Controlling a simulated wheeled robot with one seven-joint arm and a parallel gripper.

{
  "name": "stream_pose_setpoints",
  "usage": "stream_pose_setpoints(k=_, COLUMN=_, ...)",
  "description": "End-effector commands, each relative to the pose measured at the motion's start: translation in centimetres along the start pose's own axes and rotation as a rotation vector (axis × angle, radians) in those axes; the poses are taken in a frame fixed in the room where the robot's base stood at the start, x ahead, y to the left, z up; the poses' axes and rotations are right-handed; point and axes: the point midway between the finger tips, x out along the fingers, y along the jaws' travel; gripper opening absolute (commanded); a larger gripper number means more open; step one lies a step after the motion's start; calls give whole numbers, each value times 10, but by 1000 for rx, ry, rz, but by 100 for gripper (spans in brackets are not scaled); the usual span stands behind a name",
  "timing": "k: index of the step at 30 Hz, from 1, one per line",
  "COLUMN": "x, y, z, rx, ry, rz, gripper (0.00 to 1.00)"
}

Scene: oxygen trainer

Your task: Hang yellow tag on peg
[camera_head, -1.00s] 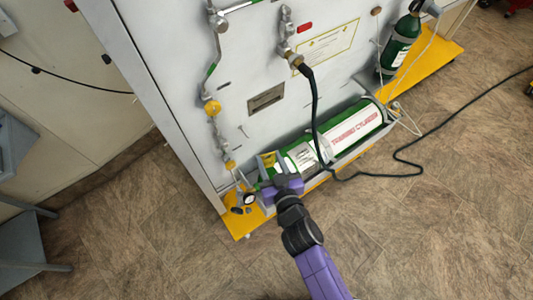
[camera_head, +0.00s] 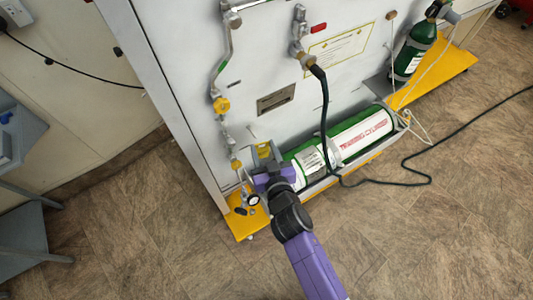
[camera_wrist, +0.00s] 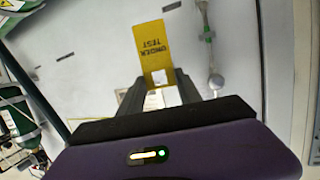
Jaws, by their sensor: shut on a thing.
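The yellow tag (camera_wrist: 152,42) stands up from my gripper (camera_wrist: 160,78) in the wrist view, with "UNDER TEST" lettering upside down. My gripper's fingers are shut on its white lower part. In the head view the tag (camera_head: 264,150) shows just above my purple gripper (camera_head: 263,165), low in front of the grey panel (camera_head: 285,70). A thin short peg (camera_head: 251,132) sticks out of the panel, a little up and left of the tag. A small grey pin, probably the same peg, shows above the tag in the wrist view (camera_wrist: 172,7). The tag looks apart from it.
A green training cylinder (camera_head: 350,140) lies at the panel's foot, right of my gripper. A black hose (camera_head: 325,105) hangs from a fitting. A gauge (camera_head: 253,199) and yellow-handled valve (camera_head: 221,105) are at the left. A green bottle (camera_head: 412,48) stands far right. The floor in front is largely open.

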Motion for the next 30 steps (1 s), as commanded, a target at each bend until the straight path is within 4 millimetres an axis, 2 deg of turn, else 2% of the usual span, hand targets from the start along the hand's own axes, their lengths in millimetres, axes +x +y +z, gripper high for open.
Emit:
stream_pose_setpoints(k=25, x=44, y=-12, z=-7, rx=-1, ry=0, rz=0, gripper=3)
stream_pose_setpoints(k=30, x=52, y=-14, z=-3, rx=0, ry=0, rz=0, gripper=3)
